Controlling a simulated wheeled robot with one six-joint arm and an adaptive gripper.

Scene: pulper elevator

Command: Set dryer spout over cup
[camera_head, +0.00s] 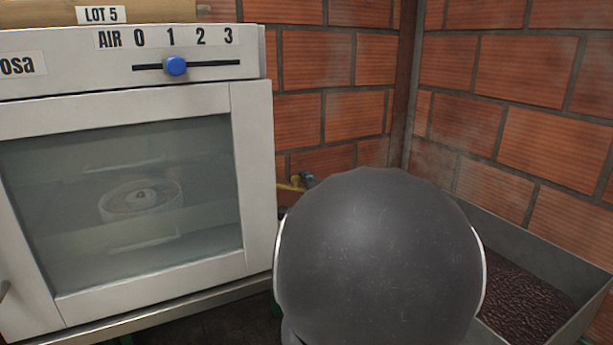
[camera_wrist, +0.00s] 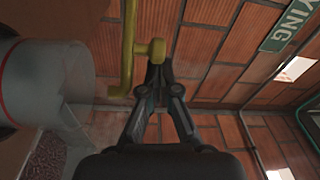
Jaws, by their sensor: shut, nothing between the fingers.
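A yellow pipe (camera_wrist: 128,50), which looks like the spout, runs down the upper middle of the wrist view and bends, with a short branch ending in a round yellow knob (camera_wrist: 156,50). My gripper (camera_wrist: 157,68) is shut and empty, its fingertips close to the knob; I cannot tell whether they touch. A pale translucent cylinder with a red line (camera_wrist: 45,80), possibly the cup, is at the left of that view, cut off by the edge. In the head view a small yellow fitting (camera_head: 291,186) shows beside the dryer (camera_head: 252,180); my arm hides most of what is there.
The dryer's glass door (camera_head: 120,200) is closed, with a round pale item inside. Its blue air slider (camera_head: 175,66) is near 1. A metal bin of dark beans (camera_head: 530,305) stands at the right. Brick walls (camera_head: 340,60) close off the back and right.

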